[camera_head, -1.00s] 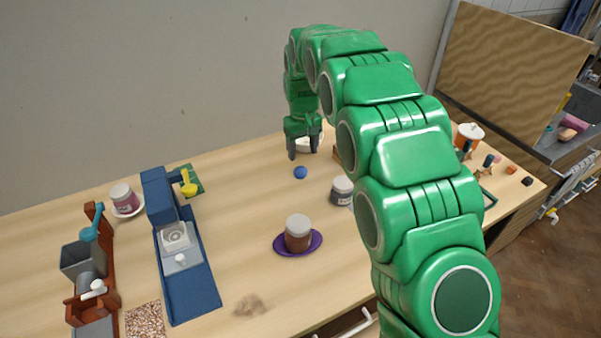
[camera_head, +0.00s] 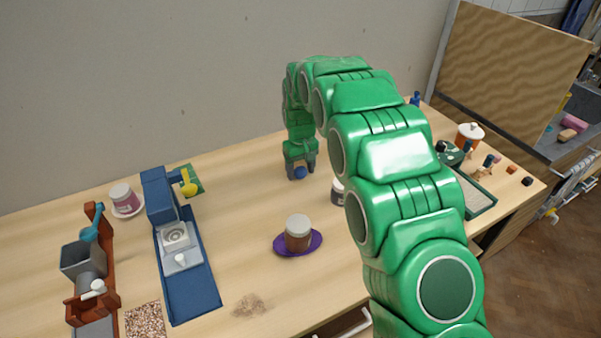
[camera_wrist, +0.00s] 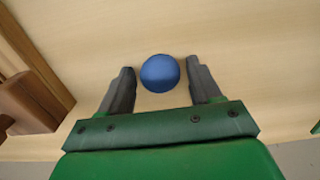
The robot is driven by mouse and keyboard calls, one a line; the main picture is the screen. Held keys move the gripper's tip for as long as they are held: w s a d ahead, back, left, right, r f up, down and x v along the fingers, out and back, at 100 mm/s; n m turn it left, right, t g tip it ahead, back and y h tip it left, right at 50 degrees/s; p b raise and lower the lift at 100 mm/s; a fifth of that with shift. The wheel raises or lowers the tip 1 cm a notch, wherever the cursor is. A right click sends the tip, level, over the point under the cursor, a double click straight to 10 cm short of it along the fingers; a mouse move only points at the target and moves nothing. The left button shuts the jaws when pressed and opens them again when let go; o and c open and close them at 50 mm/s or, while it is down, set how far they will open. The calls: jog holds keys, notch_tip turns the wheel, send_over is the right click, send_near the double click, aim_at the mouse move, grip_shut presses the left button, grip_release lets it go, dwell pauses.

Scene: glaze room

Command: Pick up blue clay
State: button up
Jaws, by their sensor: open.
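The blue clay (camera_head: 300,172) is a small round ball on the wooden table, near the back. In the wrist view the blue clay (camera_wrist: 160,73) lies between the tips of my two dark fingers, with a narrow gap on each side. My gripper (camera_head: 301,171) is open and reaches down around the ball; it also shows in the wrist view (camera_wrist: 160,84). Whether the fingertips touch the table cannot be told.
A brown jar (camera_head: 298,232) stands on a purple saucer (camera_head: 283,248) nearer the front. Another jar (camera_head: 337,190) is partly hidden by my arm. A blue press-like device (camera_head: 190,290) stands left. A wooden object (camera_wrist: 30,98) sits left of my gripper.

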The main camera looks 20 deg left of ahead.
jog(key=shift+c, duration=0.3)
jog(key=c, duration=0.5)
jog(key=shift+w+r, duration=0.1)
jog(key=shift+r, duration=0.4)
jog(key=shift+c, duration=0.2)
jog(key=r, duration=0.1)
jog(key=s+r, duration=0.1)
jog(key=r, duration=0.2)
jog(key=shift+s+d, duration=0.3)
jog(key=shift+d, duration=0.1)
jog(key=s+r, duration=0.1)
jog(key=s+d+r, duration=0.1)
jog(key=s+r, duration=0.1)
jog(key=r, duration=0.1)
jog(key=shift+d, duration=0.35)
jog(key=shift+c, duration=0.3)
jog(key=s+d+r, duration=0.4)
jog(key=s, duration=0.3)
jog(key=shift+s+d, duration=0.2)
jog(key=shift+s, duration=0.15)
